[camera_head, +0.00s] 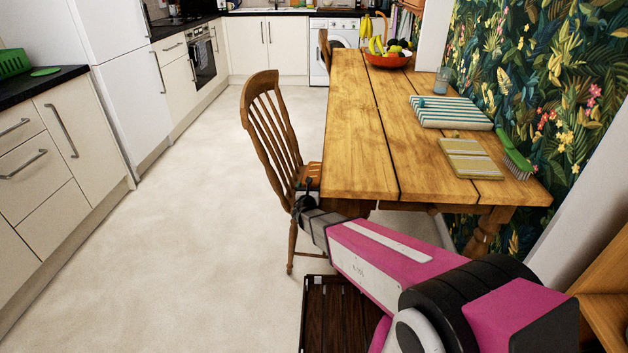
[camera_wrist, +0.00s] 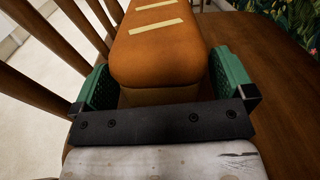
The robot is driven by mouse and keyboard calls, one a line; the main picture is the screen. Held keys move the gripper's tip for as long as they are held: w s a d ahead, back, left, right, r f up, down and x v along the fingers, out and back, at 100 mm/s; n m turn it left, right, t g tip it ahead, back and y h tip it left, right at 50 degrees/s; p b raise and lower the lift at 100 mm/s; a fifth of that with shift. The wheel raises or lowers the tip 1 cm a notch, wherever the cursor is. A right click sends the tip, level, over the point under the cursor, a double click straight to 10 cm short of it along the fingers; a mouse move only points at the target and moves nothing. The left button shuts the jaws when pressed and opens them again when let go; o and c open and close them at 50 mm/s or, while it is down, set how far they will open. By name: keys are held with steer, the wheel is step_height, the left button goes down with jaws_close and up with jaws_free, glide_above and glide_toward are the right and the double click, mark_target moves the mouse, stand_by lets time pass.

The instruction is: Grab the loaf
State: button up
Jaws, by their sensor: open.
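The loaf (camera_wrist: 158,55) is orange-brown with pale slashes across its top. In the wrist view it lies lengthwise on the wooden chair seat (camera_wrist: 262,105), beside the chair's back slats. My gripper (camera_wrist: 161,72) is open, with one green finger pad on each side of the loaf's near end. I cannot tell whether either pad touches the loaf. In the head view my gripper (camera_head: 311,184) is low over the chair seat, and the loaf there is small and mostly hidden by the gripper and wrist.
The chair's back slats (camera_wrist: 52,55) stand close on the left of my gripper. The wooden table (camera_head: 352,150) stands just right of the chair, bearing a fruit bowl, boards and a green brush. A dark slatted crate (camera_head: 340,320) is on the floor below. Open floor (camera_head: 200,220) lies to the left.

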steer(key=shift+w, duration=0.75)
steer(key=c, duration=0.9)
steer(key=shift+o, duration=0.2)
steer(key=shift+d, duration=0.1)
steer(key=shift+s+r, duration=0.1)
steer(key=shift+r, duration=0.05)
